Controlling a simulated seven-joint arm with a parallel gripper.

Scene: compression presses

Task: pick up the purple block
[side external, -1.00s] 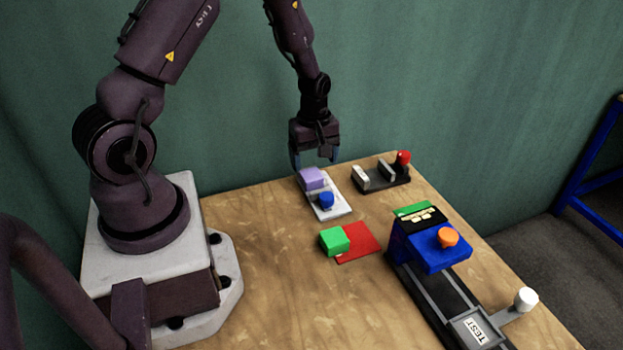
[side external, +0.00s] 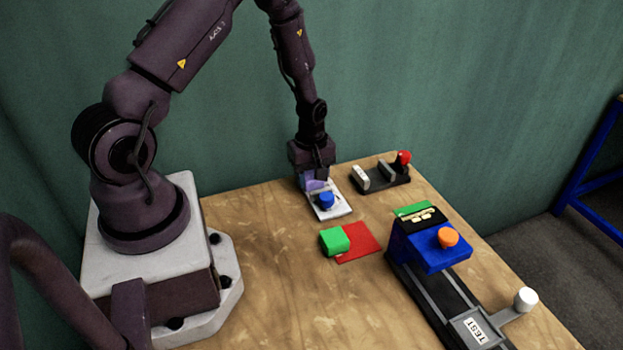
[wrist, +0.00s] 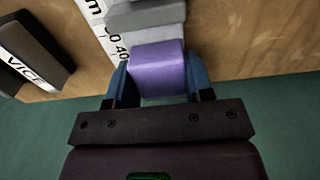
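The purple block (side external: 314,184) sits at the back end of a small white plate (side external: 340,210) with a blue knob (side external: 326,200). My gripper (side external: 314,181) is lowered over it, pointing down. In the wrist view, the purple block (wrist: 157,70) lies between the two blue fingers of my gripper (wrist: 158,75), one on each side. The fingers are very close to its sides. I cannot tell whether they press on it. In the side view the gripper partly hides the block.
A dark vice (side external: 381,176) with a red knob stands right of the plate. A blue press (side external: 430,251) with an orange knob sits on a dark rail at the front right.

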